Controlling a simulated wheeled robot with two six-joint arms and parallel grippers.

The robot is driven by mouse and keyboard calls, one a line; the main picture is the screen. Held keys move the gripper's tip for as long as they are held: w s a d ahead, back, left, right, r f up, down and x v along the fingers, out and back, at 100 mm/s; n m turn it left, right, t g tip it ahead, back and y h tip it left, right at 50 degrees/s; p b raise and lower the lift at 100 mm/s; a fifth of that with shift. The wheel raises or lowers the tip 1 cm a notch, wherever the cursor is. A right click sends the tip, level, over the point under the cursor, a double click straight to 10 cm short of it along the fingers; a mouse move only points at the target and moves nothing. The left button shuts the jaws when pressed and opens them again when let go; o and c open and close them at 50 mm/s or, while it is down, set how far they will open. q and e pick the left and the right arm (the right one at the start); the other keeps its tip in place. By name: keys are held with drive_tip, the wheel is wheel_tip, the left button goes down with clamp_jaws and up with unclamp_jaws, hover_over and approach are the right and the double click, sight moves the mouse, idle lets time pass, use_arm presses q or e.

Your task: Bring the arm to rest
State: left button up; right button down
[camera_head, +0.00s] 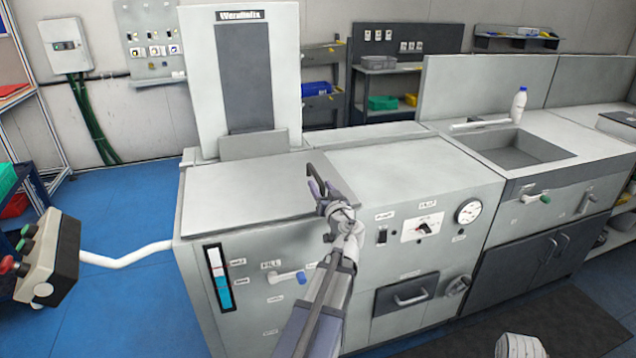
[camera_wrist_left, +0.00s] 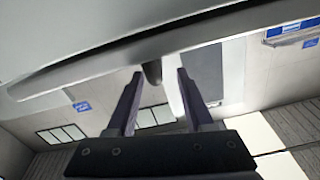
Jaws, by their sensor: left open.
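My left arm reaches up from the bottom middle of the head view. Its gripper (camera_head: 318,182) is over the front edge of the grey machine (camera_head: 240,200), near the flat lid-like top. In the left wrist view the two dark fingers of my left gripper (camera_wrist_left: 156,74) are apart, so it is open. A small dark peg (camera_wrist_left: 152,73) under the edge of a pale panel (camera_wrist_left: 110,65) shows between the fingertips. I cannot tell whether the fingers touch it.
A control box (camera_head: 45,255) on a white pipe stands at the left. A sink (camera_head: 515,148) with a white bottle (camera_head: 519,104) is at the right. Blue floor (camera_head: 125,205) is clear at the left.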

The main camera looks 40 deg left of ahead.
use_arm(q)
drive_tip(key=v, duration=0.3)
drive_tip(key=shift+s+d, duration=0.25)
idle(0.4)
